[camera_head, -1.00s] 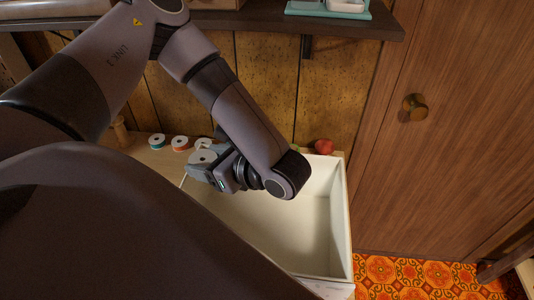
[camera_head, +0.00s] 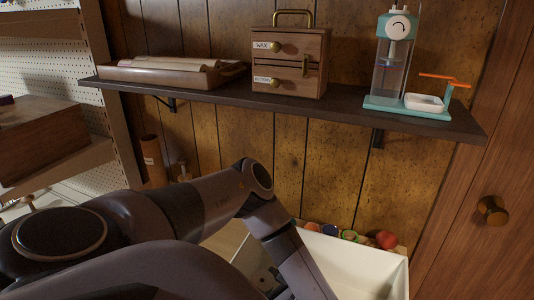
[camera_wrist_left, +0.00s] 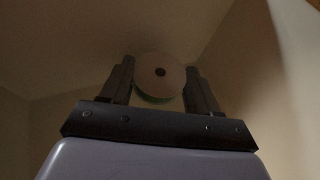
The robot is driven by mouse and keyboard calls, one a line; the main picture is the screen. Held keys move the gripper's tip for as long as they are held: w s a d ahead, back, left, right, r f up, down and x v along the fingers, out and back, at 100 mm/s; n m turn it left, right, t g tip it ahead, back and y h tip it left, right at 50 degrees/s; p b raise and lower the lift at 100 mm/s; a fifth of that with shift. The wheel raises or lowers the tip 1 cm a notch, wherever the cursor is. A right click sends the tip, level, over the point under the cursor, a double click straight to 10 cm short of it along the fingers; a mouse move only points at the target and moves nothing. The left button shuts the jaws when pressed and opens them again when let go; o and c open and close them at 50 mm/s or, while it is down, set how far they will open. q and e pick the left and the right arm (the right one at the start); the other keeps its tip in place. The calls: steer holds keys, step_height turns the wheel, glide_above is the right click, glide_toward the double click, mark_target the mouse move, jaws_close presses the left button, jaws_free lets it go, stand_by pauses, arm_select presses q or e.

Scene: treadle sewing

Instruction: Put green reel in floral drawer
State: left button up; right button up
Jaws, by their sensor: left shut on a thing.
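In the left wrist view my left gripper (camera_wrist_left: 160,80) is shut on a round, pale-faced reel (camera_wrist_left: 147,82) with a green rim and a dark centre hole. Pale walls surround the gripper and reel; I cannot tell whether the reel touches a surface. In the head view a white open drawer (camera_head: 375,278) shows at the bottom right; its front is out of view, so no floral pattern shows. My left arm reaches down over the drawer's left part, and its fingers are below the frame or hidden. My right gripper is not in view.
Several small reels, including a green-rimmed one (camera_head: 350,235), and a red round object (camera_head: 386,240) stand behind the drawer. A dark shelf (camera_head: 330,116) above carries a wooden box (camera_head: 289,62) and a teal device (camera_head: 391,75). A wooden door (camera_head: 470,250) is at right.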

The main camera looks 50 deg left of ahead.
arm_select(q)
steer(key=shift+f, duration=2.3)
steer(key=o, duration=1)
steer(key=shift+f, duration=0.1)
steer(key=shift+r, duration=0.2)
steer(key=v, duration=0.7)
steer(key=shift+d, duration=0.25)
